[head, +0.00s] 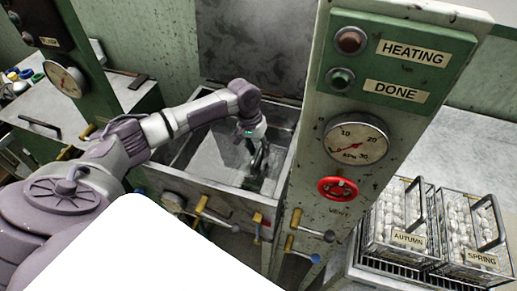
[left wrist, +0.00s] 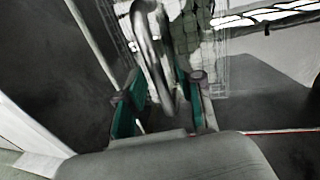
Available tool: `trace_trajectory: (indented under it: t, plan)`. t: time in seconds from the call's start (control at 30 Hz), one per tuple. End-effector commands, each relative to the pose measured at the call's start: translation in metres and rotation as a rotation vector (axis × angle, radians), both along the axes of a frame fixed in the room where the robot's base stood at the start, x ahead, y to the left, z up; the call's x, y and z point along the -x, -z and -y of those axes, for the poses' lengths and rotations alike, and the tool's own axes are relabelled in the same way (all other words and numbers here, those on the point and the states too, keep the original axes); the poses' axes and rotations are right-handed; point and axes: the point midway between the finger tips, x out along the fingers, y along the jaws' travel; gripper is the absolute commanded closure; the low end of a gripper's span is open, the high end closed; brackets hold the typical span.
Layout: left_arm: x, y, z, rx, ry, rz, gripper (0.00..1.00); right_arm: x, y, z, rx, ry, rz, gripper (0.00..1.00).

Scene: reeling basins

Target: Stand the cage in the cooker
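The cooker is the open grey metal basin (head: 186,150) left of the green panel post, with its lid (head: 245,40) raised behind. My left gripper (head: 258,160) reaches down inside it. In the left wrist view my left gripper (left wrist: 160,100) has its teal pads apart, with a dark metal handle loop (left wrist: 150,50) between them. Beyond the handle are wire mesh and pale cocoons of a cage (left wrist: 215,50). The cage's base and how it stands are hidden, and the head view does not show it clearly. My right gripper is in neither view.
Two caged lots of cocoons, AUTUMN (head: 408,239) and SPRING (head: 481,258), stand in a rack at right. The post carries HEATING and DONE lamps, a gauge (head: 356,139) and a red vent wheel (head: 338,188).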

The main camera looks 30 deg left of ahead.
Motion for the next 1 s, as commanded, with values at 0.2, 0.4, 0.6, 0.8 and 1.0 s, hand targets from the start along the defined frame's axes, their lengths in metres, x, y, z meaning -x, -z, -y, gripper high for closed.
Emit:
trace_trajectory:
  t: [0.2,0.4,0.6,0.8,1.0]
  plan:
    - [0.0,-0.029,-0.006,-0.001,0.0,0.005,0.64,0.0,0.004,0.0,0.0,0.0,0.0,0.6]
    - [0.002,-0.072,-0.014,0.0,0.0,0.006,0.64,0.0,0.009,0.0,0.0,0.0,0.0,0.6]
    - [0.004,-0.105,-0.02,0.0,0.0,0.002,0.64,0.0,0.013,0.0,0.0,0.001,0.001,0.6]
    - [0.005,-0.118,-0.023,0.001,-0.001,0.0,0.64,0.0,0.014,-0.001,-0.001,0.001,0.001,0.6]
    - [0.005,-0.119,-0.023,0.001,0.0,0.0,0.64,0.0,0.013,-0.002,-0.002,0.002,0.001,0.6]
